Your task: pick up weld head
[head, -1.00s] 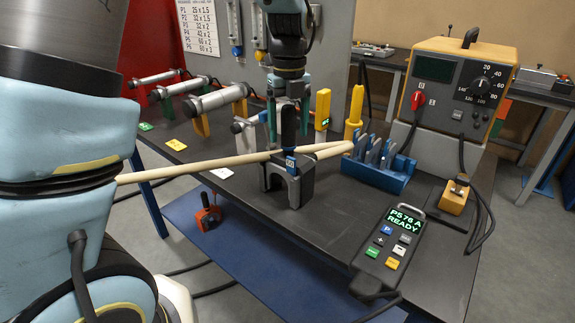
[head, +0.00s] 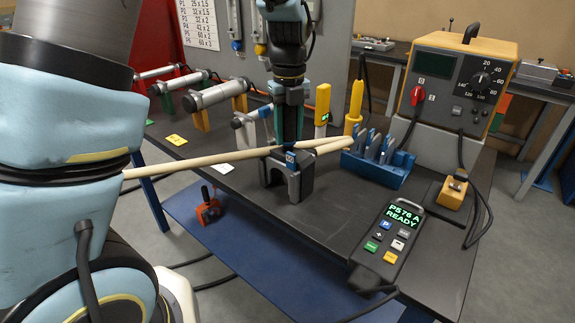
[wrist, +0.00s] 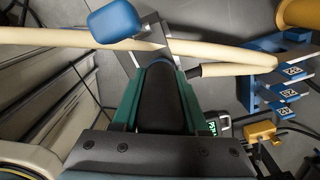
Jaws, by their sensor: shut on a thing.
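The weld head (head: 290,160) is a dark upright handle with a small blue label, above a grey arched block on the dark bench. My gripper (head: 289,112) points down and its green fingers are closed around the black handle. In the wrist view the handle (wrist: 160,97) lies between both green fingers (wrist: 160,80). The block's feet appear to rest on the bench; I cannot tell whether the block is part of the head or its stand.
A pale tube (head: 215,160) crosses the bench close by the weld head. A blue rack (head: 385,175), a yellow tool (head: 354,105) and a pendant (head: 381,245) stand to the right. Clamped cylinders (head: 215,95) lie back left. Bare bench lies in front.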

